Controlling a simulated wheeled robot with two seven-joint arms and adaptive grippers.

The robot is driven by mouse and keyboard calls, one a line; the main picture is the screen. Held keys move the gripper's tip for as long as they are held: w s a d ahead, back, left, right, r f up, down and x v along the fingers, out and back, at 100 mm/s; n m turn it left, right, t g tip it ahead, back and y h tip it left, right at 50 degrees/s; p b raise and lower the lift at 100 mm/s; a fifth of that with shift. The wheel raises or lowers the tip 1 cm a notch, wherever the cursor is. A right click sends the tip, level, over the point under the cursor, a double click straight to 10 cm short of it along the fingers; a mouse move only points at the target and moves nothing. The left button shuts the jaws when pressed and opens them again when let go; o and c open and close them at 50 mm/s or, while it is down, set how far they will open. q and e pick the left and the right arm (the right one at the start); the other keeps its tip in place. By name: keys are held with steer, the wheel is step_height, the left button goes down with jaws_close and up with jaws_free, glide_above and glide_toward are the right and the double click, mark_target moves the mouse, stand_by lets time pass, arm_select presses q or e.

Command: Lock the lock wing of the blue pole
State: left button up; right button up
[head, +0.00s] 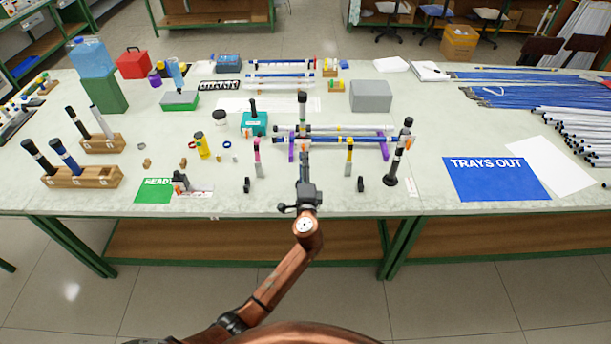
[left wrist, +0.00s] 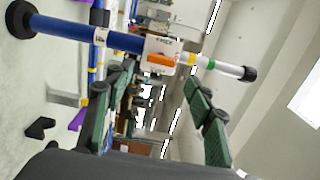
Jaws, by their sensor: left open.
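The blue pole (left wrist: 95,35) crosses the top of the left wrist view, with a black foot at its left end. A pale clamp (left wrist: 160,47) with an orange lock wing (left wrist: 161,60) joins its blue tube to a thinner white tube with a black end cap. The wing lies roughly along the pole. My left gripper (left wrist: 158,76) is open, its green fingers on either side of the wing; I cannot tell whether they touch it. In the head view the pole (head: 302,108) stands upright behind my left gripper (head: 304,152), which hides its lower part. My right gripper is not in view.
A purple-ended rack (head: 383,146) holding rods lies behind the gripper. A dark pole (head: 400,155) stands to the right, and pink (head: 257,157) and yellow (head: 349,160) uprights flank the gripper. A blue sheet (head: 495,178) lies at the right. The front edge is mostly free.

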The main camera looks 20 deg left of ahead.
arm_select(q)
steer(key=v, duration=0.5)
steer(key=shift+s+d, duration=0.1)
steer(key=shift+s, duration=0.05)
